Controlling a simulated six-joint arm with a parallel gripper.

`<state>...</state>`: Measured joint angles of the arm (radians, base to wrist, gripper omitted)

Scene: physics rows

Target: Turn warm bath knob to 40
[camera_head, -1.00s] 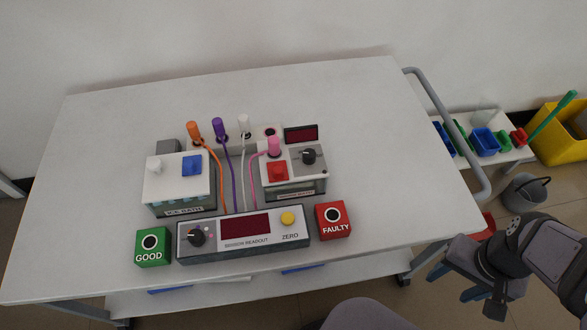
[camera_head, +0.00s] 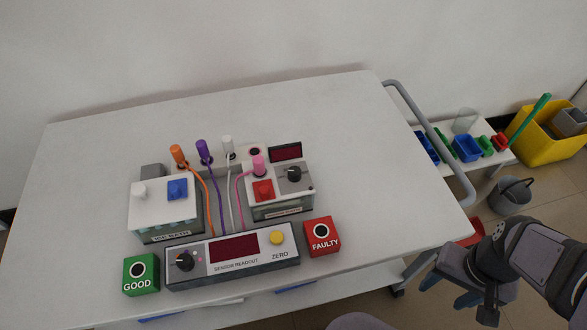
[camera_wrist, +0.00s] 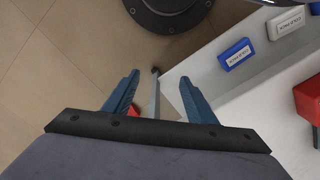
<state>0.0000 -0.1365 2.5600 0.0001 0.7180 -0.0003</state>
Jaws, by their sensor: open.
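The warm bath (camera_head: 282,205) is a white-topped box on the right of the apparatus in the head view. Its black knob (camera_head: 294,174) sits on the top right, beside a red block (camera_head: 263,190), with a dark red display (camera_head: 286,152) behind it. I cannot read the knob's setting or any number on the display. My gripper (camera_head: 454,292) is off the table's right front corner, well apart from the warm bath. In the wrist view my gripper (camera_wrist: 158,98) has its two blue fingers spread, with nothing between them.
The ice bath (camera_head: 163,213), sensor readout (camera_head: 232,256), green GOOD box (camera_head: 141,275) and red FAULTY box (camera_head: 321,236) stand close around the warm bath. Several coloured probes with cables rise behind. A grey rail (camera_head: 440,140) runs along the table's right edge. The table's back is clear.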

